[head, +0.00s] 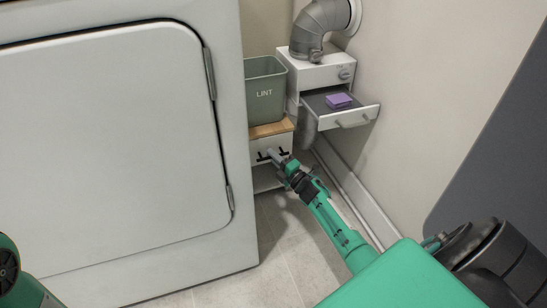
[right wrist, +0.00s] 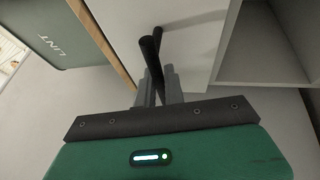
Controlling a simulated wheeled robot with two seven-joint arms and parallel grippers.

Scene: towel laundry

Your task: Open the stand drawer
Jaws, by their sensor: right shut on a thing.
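The stand is a small white cabinet with a wooden top (head: 271,128), between the big white machine and the right wall. Its white drawer front (head: 258,147) looks about flush beneath the top. The drawer has a black bar handle (head: 284,151), which also shows in the right wrist view (right wrist: 151,48). My right gripper (head: 273,155) is at the drawer front, its fingers shut on the handle; in the right wrist view the fingers (right wrist: 160,80) sit on both sides of the bar. My left gripper is out of view.
A green LINT bin (head: 265,90) stands on the stand. Beside it, a white box (head: 315,74) with a grey duct has its own tray (head: 360,117) pulled out, holding a purple item (head: 338,100). An open compartment (right wrist: 265,45) lies below the drawer. The white machine (head: 110,150) fills the left.

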